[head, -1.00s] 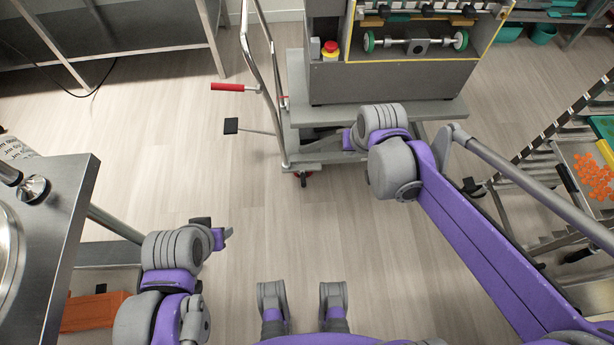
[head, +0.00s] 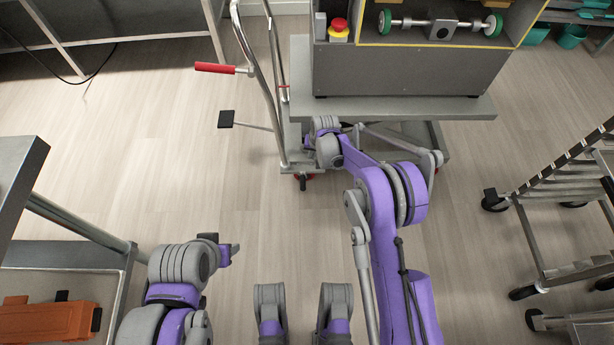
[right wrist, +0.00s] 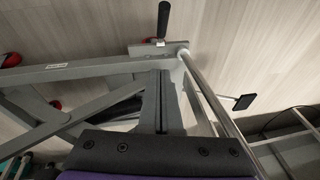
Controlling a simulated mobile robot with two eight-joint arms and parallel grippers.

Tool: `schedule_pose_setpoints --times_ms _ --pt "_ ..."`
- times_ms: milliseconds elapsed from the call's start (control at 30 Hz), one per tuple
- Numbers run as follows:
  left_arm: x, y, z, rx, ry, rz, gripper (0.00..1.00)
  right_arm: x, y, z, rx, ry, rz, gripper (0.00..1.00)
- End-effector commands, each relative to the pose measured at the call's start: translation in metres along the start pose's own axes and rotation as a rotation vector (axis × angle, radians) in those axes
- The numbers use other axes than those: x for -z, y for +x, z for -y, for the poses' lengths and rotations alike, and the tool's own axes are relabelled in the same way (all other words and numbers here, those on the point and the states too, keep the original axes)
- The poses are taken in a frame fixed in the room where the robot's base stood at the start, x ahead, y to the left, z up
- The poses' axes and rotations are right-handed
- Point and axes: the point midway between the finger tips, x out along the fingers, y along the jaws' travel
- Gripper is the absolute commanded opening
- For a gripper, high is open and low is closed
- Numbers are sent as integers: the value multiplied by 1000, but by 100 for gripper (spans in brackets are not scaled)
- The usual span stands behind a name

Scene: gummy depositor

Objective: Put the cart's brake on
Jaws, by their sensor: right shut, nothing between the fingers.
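The cart (head: 400,108) is a grey platform trolley with a tall bent-tube handle (head: 262,85) on its left side. A lever with a red grip (head: 215,68) sticks out left from the handle. Lower down, a black pedal (head: 226,118) on a thin rod sticks out left; it also shows in the right wrist view (right wrist: 243,102). My right gripper (head: 309,140) is low beside the cart's left end, right of the pedal and apart from it. Its fingers (right wrist: 160,100) are shut and empty in the right wrist view. My left gripper (head: 231,252) is over the floor; its fingertips are unclear.
A machine with a red stop button (head: 339,25) stands on the cart. A wheeled rack (head: 560,190) is at the right. A steel table (head: 20,180) and an orange box (head: 45,322) are at the left. The floor left of the cart is clear.

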Motion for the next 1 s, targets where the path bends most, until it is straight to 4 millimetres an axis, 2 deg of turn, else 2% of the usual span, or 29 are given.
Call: schedule_pose_setpoints --times_ms 33,200,533,667,767,1000 --pt "-1 6 0 0 0 2 50 -1 17 1 1 2 4 0" --pt "-2 10 0 0 0 3 50 -3 36 3 4 6 10 0" --pt "-2 10 0 0 0 2 50 -3 37 3 4 6 11 0" --pt "-3 11 0 0 0 3 50 -3 43 3 4 6 11 0" --pt "-4 15 0 0 0 4 50 -4 56 3 4 6 11 0" --pt "-6 28 0 0 0 5 50 -4 107 3 4 6 11 0"
